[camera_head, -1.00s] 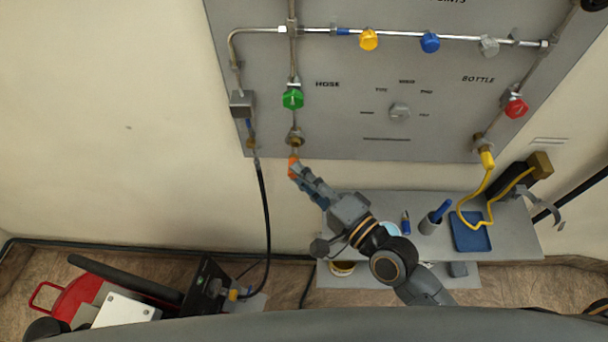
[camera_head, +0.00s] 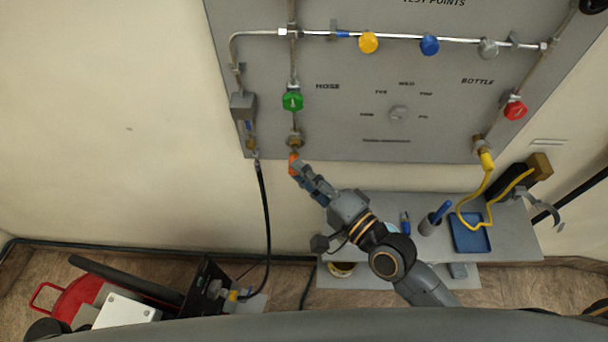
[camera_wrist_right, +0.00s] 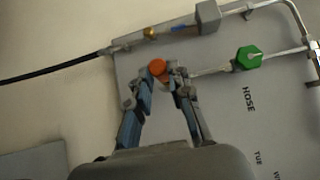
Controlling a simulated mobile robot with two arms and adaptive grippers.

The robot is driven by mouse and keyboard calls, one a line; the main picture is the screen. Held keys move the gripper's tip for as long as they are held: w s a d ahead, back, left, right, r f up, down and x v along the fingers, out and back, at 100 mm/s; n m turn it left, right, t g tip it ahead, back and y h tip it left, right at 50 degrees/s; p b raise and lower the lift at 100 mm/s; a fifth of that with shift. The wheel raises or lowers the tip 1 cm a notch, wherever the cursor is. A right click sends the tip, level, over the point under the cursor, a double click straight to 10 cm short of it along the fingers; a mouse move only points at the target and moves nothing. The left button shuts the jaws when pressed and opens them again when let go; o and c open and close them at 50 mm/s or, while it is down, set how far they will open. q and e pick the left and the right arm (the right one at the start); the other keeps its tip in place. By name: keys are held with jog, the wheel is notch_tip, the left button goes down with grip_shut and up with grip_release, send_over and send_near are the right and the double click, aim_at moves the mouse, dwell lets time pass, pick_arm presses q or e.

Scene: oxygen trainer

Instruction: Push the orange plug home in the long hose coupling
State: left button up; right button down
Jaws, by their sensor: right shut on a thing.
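The orange plug (camera_head: 293,162) is at the tips of my right gripper (camera_head: 298,171), which is shut on it. It also shows in the right wrist view as an orange disc (camera_wrist_right: 157,68) between the two fingertips (camera_wrist_right: 158,80). The brass hose coupling (camera_head: 294,141) hangs at the lower end of the pipe below the green valve knob (camera_head: 292,101). The plug is just below this coupling in the head view. I cannot tell whether they touch. In the wrist view the coupling is mostly hidden behind the fingers. My left gripper is not in view.
A black hose (camera_head: 266,215) hangs from a second fitting (camera_head: 251,145) to the left. A grey shelf (camera_head: 370,205) below the panel holds a blue tray (camera_head: 470,233) and a pen cup (camera_head: 430,223). A yellow hose (camera_head: 487,170) hangs at the right.

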jog(key=shift+w+d, duration=0.1)
jog(key=shift+w, duration=0.95)
jog(key=c, duration=1.1)
grip_release()
jog(key=shift+c, duration=0.2)
jog(key=v, duration=1.2)
jog(key=shift+r, duration=0.1)
